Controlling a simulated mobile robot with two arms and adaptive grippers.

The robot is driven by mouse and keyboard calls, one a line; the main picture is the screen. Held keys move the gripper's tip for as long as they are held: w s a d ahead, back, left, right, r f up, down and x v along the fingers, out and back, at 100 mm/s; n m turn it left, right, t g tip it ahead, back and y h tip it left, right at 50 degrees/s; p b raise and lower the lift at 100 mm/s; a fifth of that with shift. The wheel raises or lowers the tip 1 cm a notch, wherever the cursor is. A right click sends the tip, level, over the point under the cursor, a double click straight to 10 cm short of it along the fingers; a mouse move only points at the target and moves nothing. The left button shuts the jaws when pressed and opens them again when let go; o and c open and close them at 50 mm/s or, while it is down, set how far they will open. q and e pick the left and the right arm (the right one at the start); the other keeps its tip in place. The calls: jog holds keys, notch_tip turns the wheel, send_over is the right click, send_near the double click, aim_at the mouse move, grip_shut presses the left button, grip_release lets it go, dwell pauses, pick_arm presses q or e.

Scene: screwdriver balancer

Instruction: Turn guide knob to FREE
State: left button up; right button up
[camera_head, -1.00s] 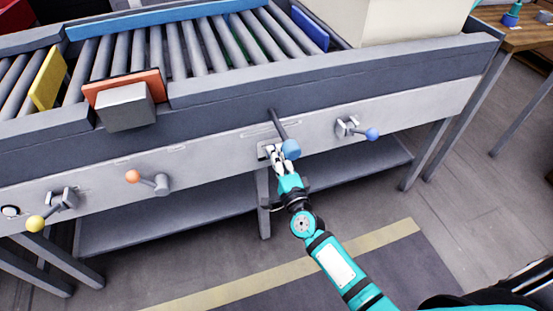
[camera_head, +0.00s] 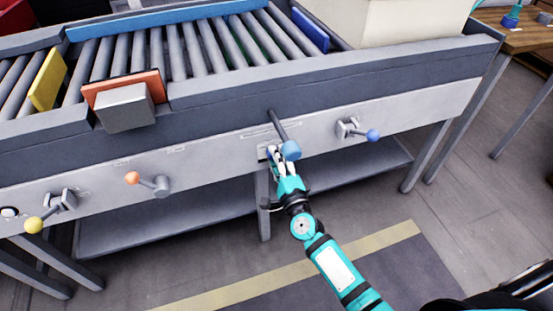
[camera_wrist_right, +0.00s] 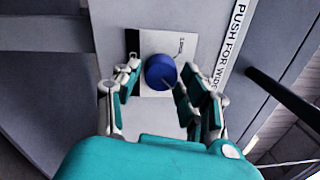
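A round dark blue knob (camera_wrist_right: 160,72) sits on a white plate (camera_wrist_right: 133,45) on the front panel. The plate has a small dark mark and lettering too small to read, up and right of the knob. My right gripper (camera_wrist_right: 161,84) is open, its fingers on either side of the knob with a gap visible at each side. In the head view my right gripper (camera_head: 279,158) is at the front panel, largely hiding the knob and plate. My left gripper is not in view.
A strip reading "PUSH FOR WIDE" (camera_wrist_right: 232,45) runs beside the plate. Other levers have a blue ball (camera_head: 373,135), an orange ball (camera_head: 132,177) and a yellow ball (camera_head: 34,225). A roller conveyor (camera_head: 200,45) lies above.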

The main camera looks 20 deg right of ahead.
jog(key=shift+o, duration=1)
jog(key=s, duration=1.2)
jog(key=shift+d+f, duration=0.2)
jog(key=shift+f, duration=0.15)
